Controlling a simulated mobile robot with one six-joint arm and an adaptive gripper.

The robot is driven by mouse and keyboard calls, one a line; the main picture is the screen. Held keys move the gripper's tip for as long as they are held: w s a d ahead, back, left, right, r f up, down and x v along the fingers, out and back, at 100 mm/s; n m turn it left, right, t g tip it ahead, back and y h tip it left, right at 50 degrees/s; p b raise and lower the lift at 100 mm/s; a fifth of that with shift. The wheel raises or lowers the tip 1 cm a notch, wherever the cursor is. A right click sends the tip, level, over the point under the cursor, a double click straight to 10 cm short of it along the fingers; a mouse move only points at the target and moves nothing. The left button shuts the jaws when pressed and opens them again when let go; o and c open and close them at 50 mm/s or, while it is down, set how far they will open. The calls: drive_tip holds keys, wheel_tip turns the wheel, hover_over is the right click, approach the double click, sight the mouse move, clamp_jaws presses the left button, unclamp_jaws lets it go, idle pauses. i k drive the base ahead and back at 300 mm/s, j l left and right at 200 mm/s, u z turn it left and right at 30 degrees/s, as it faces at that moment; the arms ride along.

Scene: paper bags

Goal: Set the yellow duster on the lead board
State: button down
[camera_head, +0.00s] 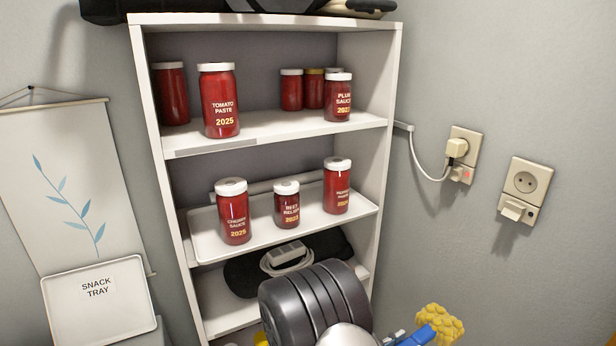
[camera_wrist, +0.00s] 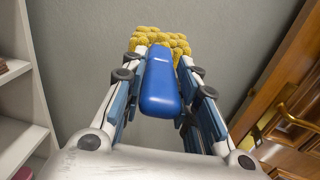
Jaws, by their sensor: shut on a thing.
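The yellow duster has a fluffy yellow head (camera_head: 441,323) and a blue handle (camera_wrist: 160,85). In the head view it is at the bottom, right of the shelf unit and apart from it. My gripper (camera_wrist: 161,62) is shut on the blue handle, with the yellow head beyond the fingertips. In the head view my gripper (camera_head: 400,338) is partly cut off by the bottom edge. A white lead (camera_head: 287,257) lies coiled on a black item on the low shelf board (camera_head: 222,322). My dark arm hides much of that board's front and right.
The boards above hold red jars, with a cherry sauce jar (camera_head: 234,212) and others on a white tray (camera_head: 205,240). A snack tray (camera_head: 97,300) stands at left. Sockets (camera_head: 524,182) are on the right wall. A wooden door (camera_wrist: 285,125) shows in the wrist view.

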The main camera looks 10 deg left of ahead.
sight(225, 313)
drive_tip(key=u, duration=1.4)
drive_tip(key=i+l+u, duration=0.1)
drive_tip(key=l, duration=0.25)
drive_tip(key=i+l, duration=0.3)
drive_tip(key=i+l+u, duration=0.15)
drive_tip(key=l, duration=0.2)
drive_tip(key=i+l, duration=0.2)
drive_tip(key=l, duration=0.15)
drive_tip(key=i+l+u, duration=0.15)
drive_tip(key=l, duration=0.2)
